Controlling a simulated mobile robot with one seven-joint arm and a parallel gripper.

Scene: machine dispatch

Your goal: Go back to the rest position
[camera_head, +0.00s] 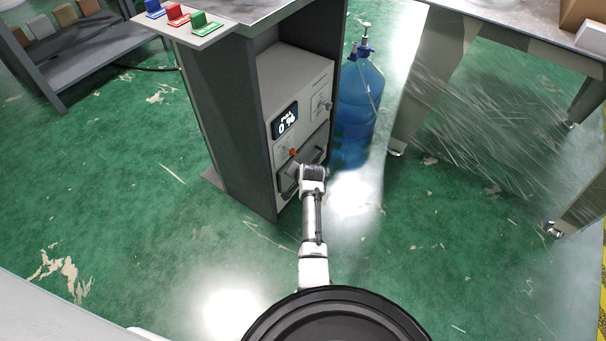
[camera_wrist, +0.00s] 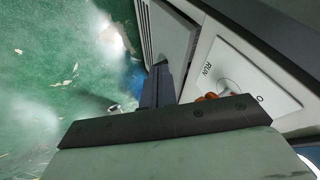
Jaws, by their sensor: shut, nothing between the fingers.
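My gripper (camera_head: 292,172) is at the end of my outstretched arm, in front of the lower part of a grey machine (camera_head: 292,80). In the wrist view my dark fingers (camera_wrist: 158,86) are together with nothing held. They point along the machine's front, close to its panel. I cannot tell whether they touch it. The machine has a dark display (camera_head: 285,121) and a lower front with a dark handle (camera_head: 288,182), partly hidden by my gripper.
The machine stands inside a dark cabinet (camera_head: 222,110) with red, green and blue pieces on top. A blue water bottle (camera_head: 360,100) stands to its right. A metal table (camera_head: 425,70) is at right, a grey shelf (camera_head: 80,55) at upper left. Green floor is free at left.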

